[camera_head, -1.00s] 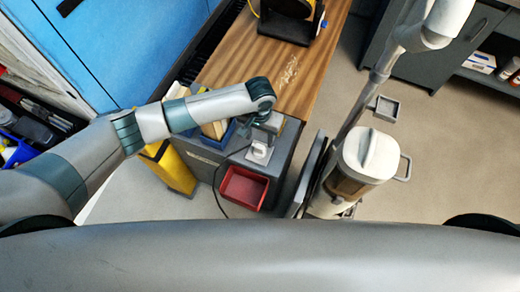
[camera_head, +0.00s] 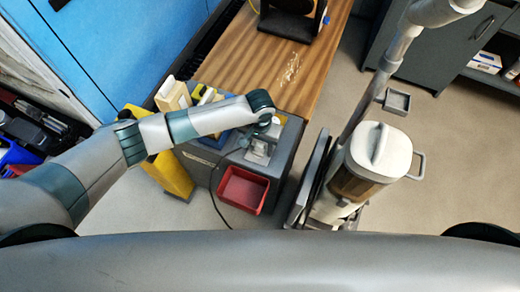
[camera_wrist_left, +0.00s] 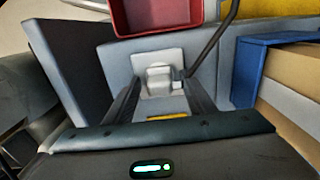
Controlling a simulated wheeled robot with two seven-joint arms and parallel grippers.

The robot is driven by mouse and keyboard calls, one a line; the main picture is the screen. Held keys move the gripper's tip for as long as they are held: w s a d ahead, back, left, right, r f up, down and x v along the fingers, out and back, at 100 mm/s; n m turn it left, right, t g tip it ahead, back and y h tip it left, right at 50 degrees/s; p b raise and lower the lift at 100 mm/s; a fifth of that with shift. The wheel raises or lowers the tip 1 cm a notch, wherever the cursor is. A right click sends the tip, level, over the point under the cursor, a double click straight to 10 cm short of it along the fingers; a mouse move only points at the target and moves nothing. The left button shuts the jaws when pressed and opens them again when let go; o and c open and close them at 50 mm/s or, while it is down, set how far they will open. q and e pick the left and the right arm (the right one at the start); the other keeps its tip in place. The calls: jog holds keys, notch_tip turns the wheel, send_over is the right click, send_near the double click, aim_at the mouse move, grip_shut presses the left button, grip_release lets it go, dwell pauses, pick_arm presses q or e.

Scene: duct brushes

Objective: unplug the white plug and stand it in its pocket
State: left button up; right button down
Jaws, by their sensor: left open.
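The white plug (camera_wrist_left: 160,76) sits on a pale socket plate (camera_wrist_left: 140,60) on the grey cabinet. A dark cable (camera_wrist_left: 218,48) runs from it past the red bin. In the left wrist view my left gripper (camera_wrist_left: 160,98) is open, with the plug between its fingers near their tips; I cannot tell if they touch it. In the head view my left gripper (camera_head: 262,142) is above the pale plate (camera_head: 257,157) and hides most of the plug. A small grey open-topped square holder (camera_head: 394,101) is beside the vacuum; I cannot tell whether it is the pocket. My right gripper is not in view.
A red bin (camera_head: 243,190) is fixed to the cabinet near the plate. A white and brown vacuum (camera_head: 375,160) stands to the right. A wooden bench top (camera_head: 290,75) lies beyond. Floor is clear at the right.

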aim_at(260, 145)
pick_arm(q)
jog(key=shift+f+p, duration=0.1)
jog(key=shift+p, duration=0.8)
dwell(1.4)
grip_shut()
dwell(0.3)
jog(key=shift+r+p, duration=3)
jog(key=shift+p, duration=0.55)
notch_tip(260, 145, up, 3)
jog(key=p, duration=0.4)
